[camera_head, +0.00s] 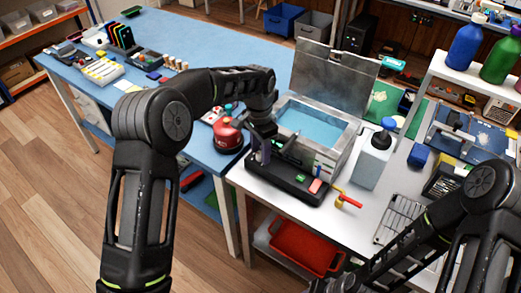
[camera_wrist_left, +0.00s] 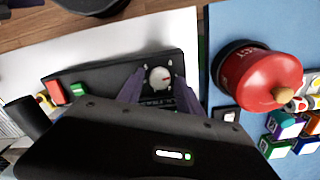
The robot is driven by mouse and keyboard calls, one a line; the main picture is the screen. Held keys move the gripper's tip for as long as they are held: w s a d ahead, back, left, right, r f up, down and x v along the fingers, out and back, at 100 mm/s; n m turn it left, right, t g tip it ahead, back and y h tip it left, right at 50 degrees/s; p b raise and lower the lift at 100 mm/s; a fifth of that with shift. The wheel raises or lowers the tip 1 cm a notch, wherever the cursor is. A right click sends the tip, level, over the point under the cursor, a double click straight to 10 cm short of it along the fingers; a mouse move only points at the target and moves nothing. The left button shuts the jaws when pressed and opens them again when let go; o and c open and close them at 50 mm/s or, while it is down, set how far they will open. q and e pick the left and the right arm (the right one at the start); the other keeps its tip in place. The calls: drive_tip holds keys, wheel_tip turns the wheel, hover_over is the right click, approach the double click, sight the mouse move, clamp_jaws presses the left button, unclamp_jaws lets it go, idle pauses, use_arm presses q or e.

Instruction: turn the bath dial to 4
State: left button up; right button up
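The bath is an open metal tank (camera_head: 335,152) of blue liquid with its lid (camera_head: 333,75) raised. A black control box (camera_head: 311,190) stands along its front, with a green and a red button. The dial (camera_wrist_left: 159,78) is a pale round knob on this box in the left wrist view; its setting is too small to read. My left gripper (camera_wrist_left: 158,88) is open, with its purple fingers on either side of the dial; I cannot tell whether they touch it. In the head view this gripper (camera_head: 262,152) is over the box's left end and hides the dial. My right gripper is out of view.
A red round pot-like object (camera_head: 228,134) stands on the blue table just left of the box. My right forearm crosses the lower right.

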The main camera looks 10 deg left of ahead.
sight(260, 153)
use_arm(q)
drive_tip(key=shift+o, duration=0.5)
drive_tip(key=shift+r, duration=0.55)
wheel_tip(260, 153, up, 7)
drive_tip(key=shift+w+f+b, duration=0.1)
drive_tip(key=shift+f+b, duration=0.1)
drive_tip(key=shift+b, duration=0.3)
drive_tip(key=shift+a, duration=0.1)
